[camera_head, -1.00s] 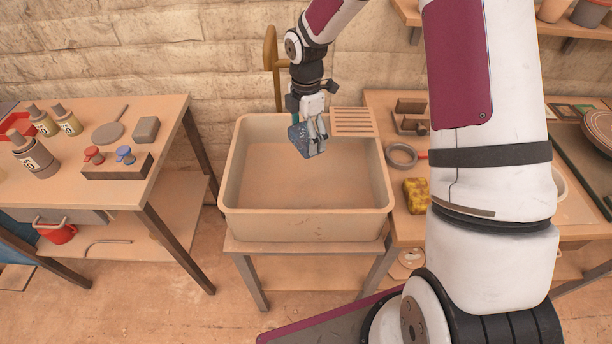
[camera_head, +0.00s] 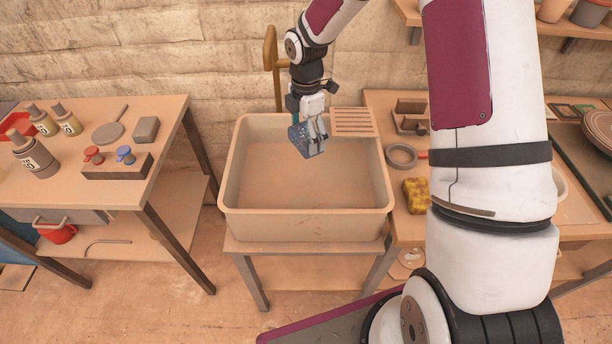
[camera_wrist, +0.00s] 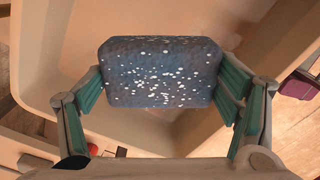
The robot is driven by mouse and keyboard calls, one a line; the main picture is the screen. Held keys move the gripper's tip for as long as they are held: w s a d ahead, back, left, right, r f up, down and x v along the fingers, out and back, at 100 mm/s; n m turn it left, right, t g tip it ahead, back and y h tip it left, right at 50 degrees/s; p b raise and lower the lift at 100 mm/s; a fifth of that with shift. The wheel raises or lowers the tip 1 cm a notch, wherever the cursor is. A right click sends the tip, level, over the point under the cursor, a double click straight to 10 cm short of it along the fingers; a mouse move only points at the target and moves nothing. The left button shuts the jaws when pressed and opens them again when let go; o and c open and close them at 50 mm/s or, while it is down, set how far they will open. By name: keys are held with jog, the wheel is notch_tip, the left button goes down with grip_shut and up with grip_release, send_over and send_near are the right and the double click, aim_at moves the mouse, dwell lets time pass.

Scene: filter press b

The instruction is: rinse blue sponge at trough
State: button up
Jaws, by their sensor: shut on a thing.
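The blue sponge (camera_head: 304,143) is held in my gripper (camera_head: 317,130), over the back part of the trough (camera_head: 307,224). In the wrist view the sponge (camera_wrist: 160,74) is dark blue with many white specks, and my gripper (camera_wrist: 162,104) has its two green-padded fingers on either side of it. The gripper is shut on the sponge. The sponge is tilted in the head view and appears to hang near the trough's rim height. The trough is a beige basin whose visible floor looks empty. A brass tap (camera_head: 271,55) rises behind the trough, partly hidden by my arm.
A slatted rack (camera_head: 354,122) sits at the trough's back right corner. A yellow sponge (camera_head: 415,196) and a grey ring (camera_head: 401,156) lie on the right bench. The left bench holds bottles (camera_head: 35,157) and a block with red and blue knobs (camera_head: 117,167).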

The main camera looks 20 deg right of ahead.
aim_at(306, 134)
jog(key=shift+r, duration=0.1)
jog(key=shift+r+p, duration=0.55)
jog(key=shift+r, duration=1.4)
jog(key=m, duration=0.5)
jog(key=shift+s+f, duration=0.1)
jog(key=shift+f, duration=0.3)
jog(key=m, duration=0.5)
jog(key=shift+f, duration=0.35)
jog(key=m, duration=0.5)
jog(key=shift+s+f+m, duration=0.1)
jog(key=shift+f+m, duration=0.2)
jog(key=shift+f, duration=0.05)
jog(key=m, duration=0.4)
jog(key=shift+f+m, duration=0.3)
jog(key=shift+m, duration=0.1)
